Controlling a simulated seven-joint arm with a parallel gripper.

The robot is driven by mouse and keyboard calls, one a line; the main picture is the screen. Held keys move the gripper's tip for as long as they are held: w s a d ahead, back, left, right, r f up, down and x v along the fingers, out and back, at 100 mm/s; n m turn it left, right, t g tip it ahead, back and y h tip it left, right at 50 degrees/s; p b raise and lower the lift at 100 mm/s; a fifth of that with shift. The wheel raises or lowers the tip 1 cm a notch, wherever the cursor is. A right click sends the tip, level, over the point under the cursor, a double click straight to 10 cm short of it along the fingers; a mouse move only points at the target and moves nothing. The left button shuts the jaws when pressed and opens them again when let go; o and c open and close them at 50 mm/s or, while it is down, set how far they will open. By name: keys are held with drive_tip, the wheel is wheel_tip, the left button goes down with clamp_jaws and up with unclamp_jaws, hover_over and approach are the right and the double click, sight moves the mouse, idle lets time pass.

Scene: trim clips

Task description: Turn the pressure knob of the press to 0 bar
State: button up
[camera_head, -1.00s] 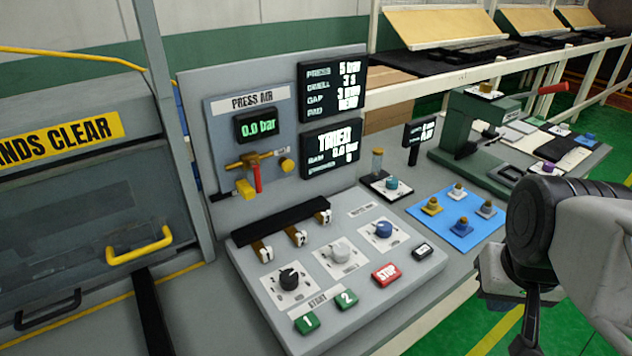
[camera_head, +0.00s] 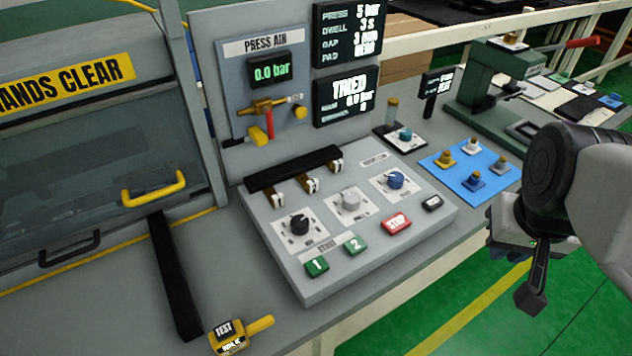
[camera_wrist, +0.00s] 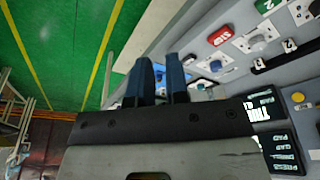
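The press console (camera_head: 350,260) carries three knobs: a black knob (camera_head: 299,224), a pale grey knob (camera_head: 350,200) and a blue knob (camera_head: 396,180). Their small labels are too blurred to read, so I cannot tell which is the pressure knob or its setting. The press air display (camera_head: 270,70) reads 0.0 bar; the upper screen (camera_head: 347,32) shows PRESS 5 bar. My gripper (camera_head: 532,297) hangs right of the console, apart from it, over the green floor. In the wrist view its two dark fingers (camera_wrist: 160,82) stand slightly apart with nothing seen between them.
Green buttons (camera_head: 317,266) and a red stop button (camera_head: 397,222) sit near the knobs. Toggle switches (camera_head: 311,184) stand behind them. A blue mat (camera_head: 447,178) with several small pieces lies right. A yellow tester (camera_head: 228,337) lies front left. A green hand press (camera_head: 485,85) stands behind.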

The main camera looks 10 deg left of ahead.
drive_tip(key=o, duration=0.5)
drive_tip(key=shift+w+a, duration=0.3)
drive_tip(key=shift+c, duration=0.2)
drive_tip(key=o, duration=0.5)
drive_tip(key=w+a+m, duration=0.2)
drive_tip(key=w+a, duration=0.2)
drive_tip(key=a, duration=0.1)
drive_tip(key=shift+w+a+f+g, duration=0.15)
drive_tip(key=shift+w+f+g, duration=0.15)
drive_tip(key=shift+f, duration=0.15)
drive_tip(key=m+g, duration=0.2)
drive_tip(key=m, duration=0.5)
hover_over(299, 221)
wheel_tip(299, 221, down, 9)
drive_tip(key=shift+f, duration=0.2)
drive_tip(key=shift+f, duration=3.85)
